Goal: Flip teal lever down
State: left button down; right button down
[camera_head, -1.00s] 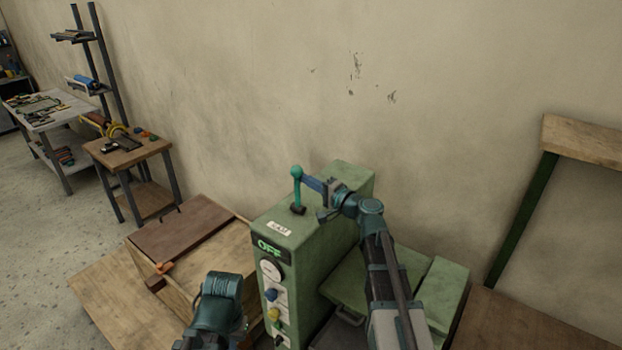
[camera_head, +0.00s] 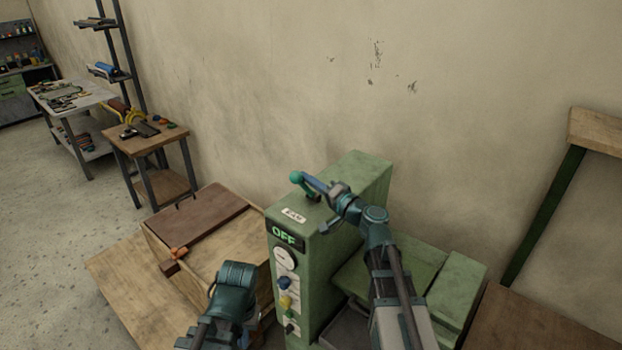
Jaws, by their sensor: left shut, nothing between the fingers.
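The teal lever (camera_head: 297,178) with a round knob stands on top of the green machine (camera_head: 343,215). It leans to the left, toward the machine's front edge. My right gripper (camera_head: 318,205) is over the top of the machine with its fingers apart. One blue finger reaches the lever just beside the knob; whether they touch is hard to tell. The display (camera_head: 284,236) on the front panel reads OFF in green. My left gripper (camera_head: 242,337) is low, left of the machine, shut and empty; its fingertips are mostly hidden.
A wooden crate with a brown board (camera_head: 200,222) stands left of the machine. A small wooden table (camera_head: 143,139) and shelf rack are further left. A wooden-topped frame (camera_head: 597,130) is at the right. The wall behind is bare.

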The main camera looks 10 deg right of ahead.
dwell(0.5)
